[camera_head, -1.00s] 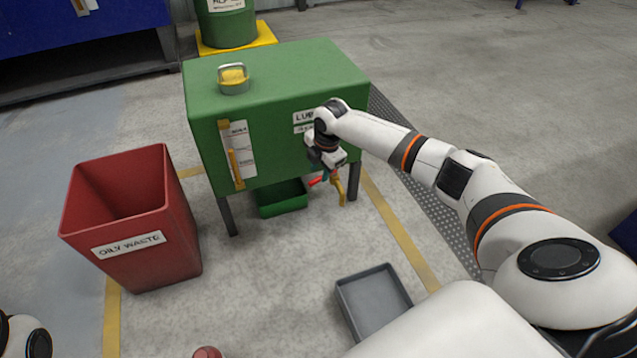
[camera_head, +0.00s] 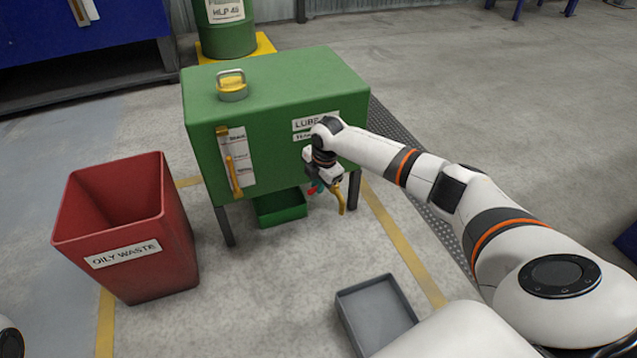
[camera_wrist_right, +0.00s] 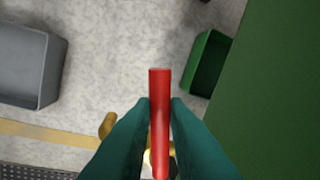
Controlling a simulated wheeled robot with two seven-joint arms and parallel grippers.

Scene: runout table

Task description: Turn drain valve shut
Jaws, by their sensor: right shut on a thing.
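The drain valve's red lever (camera_wrist_right: 160,88) stands between the teal fingers of my right gripper (camera_wrist_right: 160,112) in the right wrist view. The fingers are shut on the lever and its end sticks out past them. The valve's brass-coloured spout (camera_head: 340,200) hangs below the front of the green lube tank (camera_head: 270,130), and part of it shows beside the fingers in the wrist view (camera_wrist_right: 107,125). In the head view only a bit of red shows by my right gripper (camera_head: 318,186); the wrist hides most of the valve. My left gripper is not in view.
A green tray (camera_head: 280,220) sits on the floor under the tank. A grey tray (camera_head: 347,322) lies in front. A red oily-waste bin (camera_head: 130,274) stands at the left.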

